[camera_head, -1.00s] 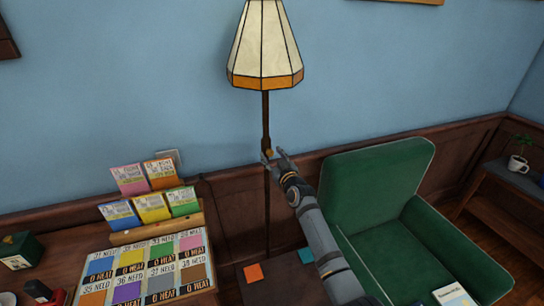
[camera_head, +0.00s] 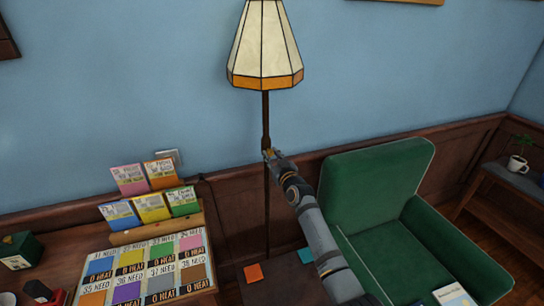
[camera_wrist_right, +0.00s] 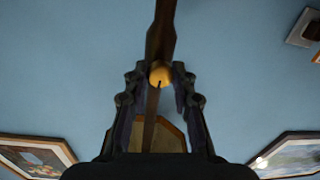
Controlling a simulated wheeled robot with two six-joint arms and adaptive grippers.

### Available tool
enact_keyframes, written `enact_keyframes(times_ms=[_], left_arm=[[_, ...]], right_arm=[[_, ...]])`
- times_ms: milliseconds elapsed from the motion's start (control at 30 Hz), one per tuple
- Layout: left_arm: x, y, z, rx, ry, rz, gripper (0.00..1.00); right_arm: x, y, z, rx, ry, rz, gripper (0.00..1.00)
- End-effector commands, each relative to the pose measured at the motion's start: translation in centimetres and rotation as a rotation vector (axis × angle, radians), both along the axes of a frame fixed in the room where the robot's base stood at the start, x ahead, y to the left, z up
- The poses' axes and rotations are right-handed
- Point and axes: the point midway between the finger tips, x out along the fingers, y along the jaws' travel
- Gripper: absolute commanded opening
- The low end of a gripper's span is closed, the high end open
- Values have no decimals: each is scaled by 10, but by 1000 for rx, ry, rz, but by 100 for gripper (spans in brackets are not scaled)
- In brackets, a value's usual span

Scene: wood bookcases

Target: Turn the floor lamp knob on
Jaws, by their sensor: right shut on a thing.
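The floor lamp has a cream paneled shade with an orange rim (camera_head: 265,45) and a thin dark pole (camera_head: 266,112) against the blue wall. Its small round yellow knob (camera_wrist_right: 160,75) shows on the pole in the right wrist view, with a dark slot or mark on it. My right gripper (camera_head: 270,154) is at the pole below the shade and is shut on the knob, a finger on each side. In the head view the fingers mostly cover the knob. My left gripper is not in view.
A green armchair (camera_head: 375,190) stands right of the lamp, under my right arm. A desk with colored cards (camera_head: 150,268) and a card rack (camera_head: 160,232) is at the left. A small dark table (camera_head: 285,290) is below. A mug (camera_head: 517,163) sits on a shelf at the right.

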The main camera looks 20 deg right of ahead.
Motion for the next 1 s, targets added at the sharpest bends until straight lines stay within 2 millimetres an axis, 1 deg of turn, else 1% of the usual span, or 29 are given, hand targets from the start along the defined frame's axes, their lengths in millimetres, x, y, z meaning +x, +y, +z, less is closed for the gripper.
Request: enact_keyframes(times_ms=[267,1000], left_arm=[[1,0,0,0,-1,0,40],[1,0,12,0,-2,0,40]], right_arm=[[0,0,-1,181,8,1,0],[0,1,0,884,33,1,0]])
